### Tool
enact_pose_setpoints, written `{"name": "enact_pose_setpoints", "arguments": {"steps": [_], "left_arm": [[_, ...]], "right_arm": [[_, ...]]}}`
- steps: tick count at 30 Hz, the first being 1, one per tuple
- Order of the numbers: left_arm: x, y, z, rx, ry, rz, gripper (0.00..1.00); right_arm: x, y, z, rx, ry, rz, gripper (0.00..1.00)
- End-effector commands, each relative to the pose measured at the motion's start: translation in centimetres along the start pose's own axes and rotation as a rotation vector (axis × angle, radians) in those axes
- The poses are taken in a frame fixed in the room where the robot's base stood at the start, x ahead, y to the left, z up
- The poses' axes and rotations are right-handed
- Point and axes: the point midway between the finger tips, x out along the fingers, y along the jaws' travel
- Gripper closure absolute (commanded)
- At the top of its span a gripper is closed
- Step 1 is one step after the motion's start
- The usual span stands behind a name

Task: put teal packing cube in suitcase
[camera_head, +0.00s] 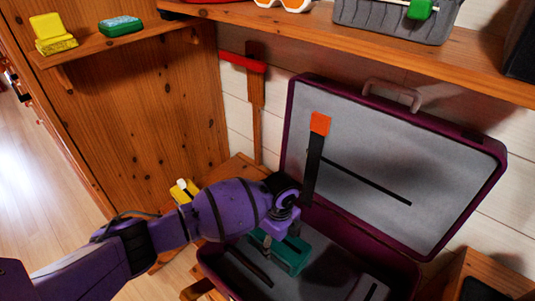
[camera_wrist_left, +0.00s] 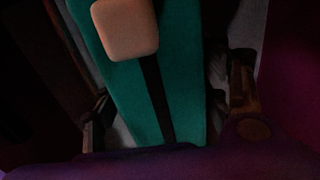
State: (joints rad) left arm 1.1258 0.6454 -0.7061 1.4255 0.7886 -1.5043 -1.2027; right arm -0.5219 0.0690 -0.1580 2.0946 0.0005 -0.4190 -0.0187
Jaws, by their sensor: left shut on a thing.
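The teal packing cube (camera_head: 292,257) is low inside the open suitcase (camera_head: 296,100), over the left part of its base. My left gripper (camera_head: 280,238) points down and is shut on the cube. In the left wrist view the cube (camera_wrist_left: 187,75) runs between the two fingers of the gripper (camera_wrist_left: 168,108), with a dark strap and a tan rounded piece on top. The suitcase is dark purple with grey lining, its lid leaning back. Whether the cube touches the suitcase floor is too dark to tell. My right gripper is not in view.
A wooden shelf (camera_head: 450,72) with a grey bin (camera_head: 390,20) runs above the lid. A dark strap with an orange end (camera_head: 320,124) hangs before the lid. A corner shelf (camera_head: 75,48) holds a yellow and a green item. A wooden box stands at lower right.

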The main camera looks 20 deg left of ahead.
Motion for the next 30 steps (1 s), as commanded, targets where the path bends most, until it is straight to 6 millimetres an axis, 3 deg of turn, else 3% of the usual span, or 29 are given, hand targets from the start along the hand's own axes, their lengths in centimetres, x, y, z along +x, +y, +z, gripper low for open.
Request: {"name": "enact_pose_setpoints", "arguments": {"steps": [13, 14, 18, 30], "left_arm": [[0.54, -0.33, 0.02, 0.0, -0.001, -0.006, 0.64], [0.55, -0.31, 0.03, 0.0, -0.001, -0.006, 0.29], [0.51, -0.3, 0.04, 0.0, -0.001, -0.006, 0.13], [0.04, -0.34, 0.06, 0.0, -0.001, -0.007, 0.13]], "right_arm": [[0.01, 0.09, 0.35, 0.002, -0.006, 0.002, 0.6], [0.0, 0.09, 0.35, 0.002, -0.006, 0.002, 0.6], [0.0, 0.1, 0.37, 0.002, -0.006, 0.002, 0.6], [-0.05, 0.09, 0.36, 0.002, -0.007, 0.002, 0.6]]}}
